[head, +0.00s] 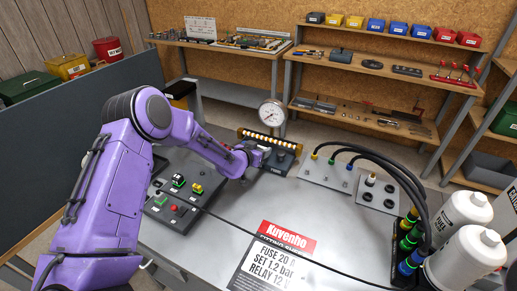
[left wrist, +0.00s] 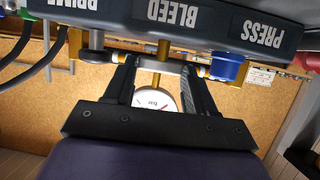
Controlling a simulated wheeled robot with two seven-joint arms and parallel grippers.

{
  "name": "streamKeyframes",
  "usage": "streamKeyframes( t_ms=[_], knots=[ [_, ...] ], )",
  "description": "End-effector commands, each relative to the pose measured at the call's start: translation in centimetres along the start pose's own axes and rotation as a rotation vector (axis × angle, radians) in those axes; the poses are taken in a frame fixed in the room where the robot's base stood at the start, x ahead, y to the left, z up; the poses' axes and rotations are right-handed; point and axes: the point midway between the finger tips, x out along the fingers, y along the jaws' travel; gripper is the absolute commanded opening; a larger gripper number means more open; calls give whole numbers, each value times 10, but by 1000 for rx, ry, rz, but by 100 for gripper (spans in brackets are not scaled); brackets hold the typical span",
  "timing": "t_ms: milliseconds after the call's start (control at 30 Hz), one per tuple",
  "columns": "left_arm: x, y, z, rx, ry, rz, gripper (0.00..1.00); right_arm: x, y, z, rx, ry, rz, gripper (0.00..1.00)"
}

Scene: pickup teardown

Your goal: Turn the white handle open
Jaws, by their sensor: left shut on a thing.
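My left gripper (head: 258,156) reaches in from the left to the dark manifold block at the middle of the bench. In the left wrist view its two dark fingers (left wrist: 162,72) are closed on a pale bar, which looks like the white handle (left wrist: 160,66). The bar lies crosswise between the fingers, below the BLEED label on the dark block (left wrist: 110,12). In the head view the gripper hides the handle. A round pressure gauge (head: 271,112) stands behind the gripper; it also shows between the fingers (left wrist: 154,101). My right gripper is not in view.
A blue knob (left wrist: 228,67) sits close beside the fingers, near the PRESS label. A dark panel with buttons (head: 180,192) lies left of the manifold. Black hoses (head: 385,160) arch over the right side. White canisters (head: 465,255) stand at far right. The bench middle is mostly clear.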

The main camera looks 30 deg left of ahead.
Motion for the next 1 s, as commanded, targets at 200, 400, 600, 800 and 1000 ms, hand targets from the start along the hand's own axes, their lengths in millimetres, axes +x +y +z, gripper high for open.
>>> streamKeyframes(
  t_ms=[200,400,600,800,1000],
  knots=[
    [0,2,0,-24,1,-67,25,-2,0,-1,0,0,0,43],
    [0,1,0,-27,1,-70,25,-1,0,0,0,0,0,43],
    [0,1,0,-27,1,-69,81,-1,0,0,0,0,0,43],
    [0,1,0,-26,1,-68,81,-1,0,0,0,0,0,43],
    [-20,3,1,-25,2,-67,81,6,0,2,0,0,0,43]
  ],
)
